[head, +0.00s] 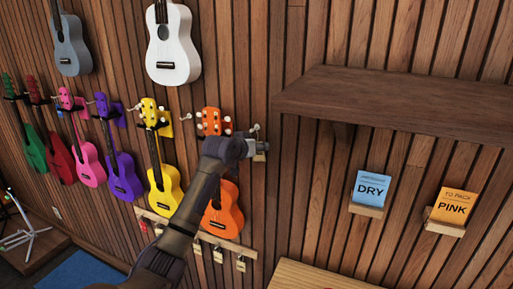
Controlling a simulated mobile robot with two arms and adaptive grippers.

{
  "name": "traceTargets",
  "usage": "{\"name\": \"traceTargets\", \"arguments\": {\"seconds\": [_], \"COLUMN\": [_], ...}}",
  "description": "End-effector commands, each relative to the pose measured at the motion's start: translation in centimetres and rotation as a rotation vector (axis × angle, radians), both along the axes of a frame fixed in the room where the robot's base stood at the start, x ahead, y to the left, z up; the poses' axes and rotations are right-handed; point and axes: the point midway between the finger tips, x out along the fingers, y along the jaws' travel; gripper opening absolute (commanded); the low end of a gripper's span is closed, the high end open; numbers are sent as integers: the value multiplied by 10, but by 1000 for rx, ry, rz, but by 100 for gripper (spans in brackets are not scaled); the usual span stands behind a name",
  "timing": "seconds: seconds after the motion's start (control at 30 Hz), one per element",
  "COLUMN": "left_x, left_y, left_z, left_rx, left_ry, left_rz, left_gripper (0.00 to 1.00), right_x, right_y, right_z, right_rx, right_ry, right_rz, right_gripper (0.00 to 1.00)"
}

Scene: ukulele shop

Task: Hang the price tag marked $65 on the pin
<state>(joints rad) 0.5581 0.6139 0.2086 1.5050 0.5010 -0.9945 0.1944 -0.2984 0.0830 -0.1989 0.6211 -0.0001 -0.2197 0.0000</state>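My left gripper (262,147) is up at the wall, just right of the orange ukulele's head. A small pale beige piece (260,157), like a price tag, shows at its fingertips; any marking on it is too small to read. The fingers are too small to show whether they are closed on it. A pale pin (255,128) sticks out of the wall just above the gripper. Several small tags (240,263) hang along a light wooden rail (232,247) below the ukuleles; their prices are unreadable. My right gripper is not in view.
Several ukuleles hang on the slatted wall, the orange one (222,212) partly behind my arm. A dark shelf (400,102) juts out at right, above the blue DRY cards (371,188) and orange PINK cards (452,206). A light wooden surface (310,277) lies below.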

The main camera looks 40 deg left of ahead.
Motion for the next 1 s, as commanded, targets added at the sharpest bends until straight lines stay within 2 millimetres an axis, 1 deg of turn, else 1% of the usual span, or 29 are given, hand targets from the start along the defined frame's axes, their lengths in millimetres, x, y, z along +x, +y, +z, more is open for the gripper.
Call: {"name": "traceTargets", "arguments": {"seconds": [0.07, 0.1, 0.23, 0.27, 0.53, 0.67, 0.77, 1.0], "left_x": [0, 0, 0, 0, 0, -3, -12, -54], "left_y": [0, 0, 0, 0, 0, -1, -4, -17], "left_z": [0, 0, 0, 0, 0, 4, 10, 13], "left_rx": [0, 0, 0, 0, 0, 0, 2, 3], "left_ry": [0, 0, 0, 0, 0, 0, -1, 1], "left_rz": [0, 0, 0, 0, 0, 0, 0, 0], "left_gripper": [30, 51, 72, 75, 75, 75, 75, 75], "right_x": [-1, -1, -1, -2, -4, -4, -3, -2], "right_y": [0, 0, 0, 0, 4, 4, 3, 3], "right_z": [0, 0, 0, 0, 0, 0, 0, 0], "right_rx": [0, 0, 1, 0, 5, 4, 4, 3], "right_ry": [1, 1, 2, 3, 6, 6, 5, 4], "right_rz": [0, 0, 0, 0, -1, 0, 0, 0], "right_gripper": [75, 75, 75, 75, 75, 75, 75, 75]}}
